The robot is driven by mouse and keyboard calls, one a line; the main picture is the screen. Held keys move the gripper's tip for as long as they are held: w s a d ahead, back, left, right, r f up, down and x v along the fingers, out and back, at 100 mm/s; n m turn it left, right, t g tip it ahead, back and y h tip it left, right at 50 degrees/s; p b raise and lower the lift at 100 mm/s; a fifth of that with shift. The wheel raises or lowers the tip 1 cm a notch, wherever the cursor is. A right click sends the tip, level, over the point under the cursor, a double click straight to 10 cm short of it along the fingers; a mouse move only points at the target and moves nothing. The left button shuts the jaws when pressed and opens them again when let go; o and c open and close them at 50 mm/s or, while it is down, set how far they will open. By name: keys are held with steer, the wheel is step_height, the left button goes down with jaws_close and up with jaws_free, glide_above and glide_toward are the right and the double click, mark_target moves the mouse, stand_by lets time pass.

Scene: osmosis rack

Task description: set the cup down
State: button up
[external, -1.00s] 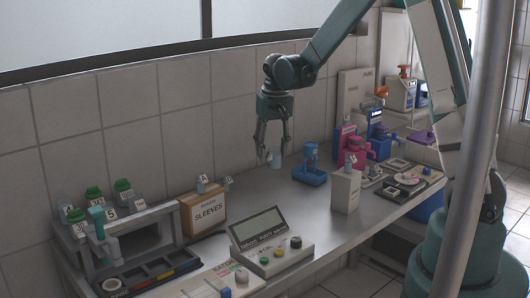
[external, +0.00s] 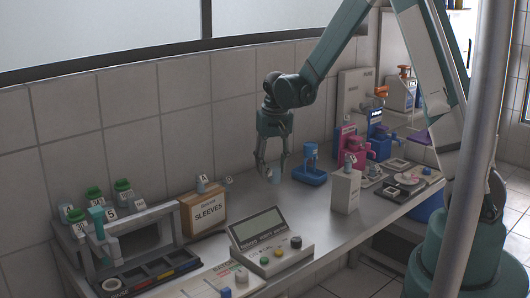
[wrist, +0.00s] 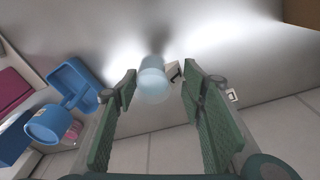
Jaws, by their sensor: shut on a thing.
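The cup (wrist: 153,82) is a small, pale blue, translucent cylinder. In the wrist view it sits between the tips of my gripper's green padded fingers (wrist: 158,88). It also shows in the external view (external: 276,174), low between the fingertips of my gripper (external: 273,168). My gripper points down and is shut on the cup. The cup is at or just above the steel counter (external: 318,218); I cannot tell whether its base touches.
A blue device on a tray (external: 311,175) stands just right of the cup. A white box (external: 346,190) is nearer the front edge. A brown sleeves box (external: 203,212) and a console with a screen (external: 268,240) stand to the left. The tiled wall (external: 230,130) is close behind.

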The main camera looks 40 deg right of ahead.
mark_target(272, 176)
steer(key=shift+f, duration=2.1)
steer(key=shift+f, duration=0.15)
steer(key=o, duration=0.9)
steer(key=shift+r, duration=0.2)
steer(key=shift+s+a+r, duration=0.1)
steer(key=shift+s+r, duration=0.1)
steer(key=shift+r, duration=1.75)
steer(key=shift+s+a+r, duration=0.1)
steer(key=shift+s+r, duration=0.15)
steer(key=shift+r, duration=1.75)
steer(key=shift+s+a+r, duration=0.1)
steer(key=shift+s+r, duration=0.1)
steer(key=shift+r, duration=1.75)
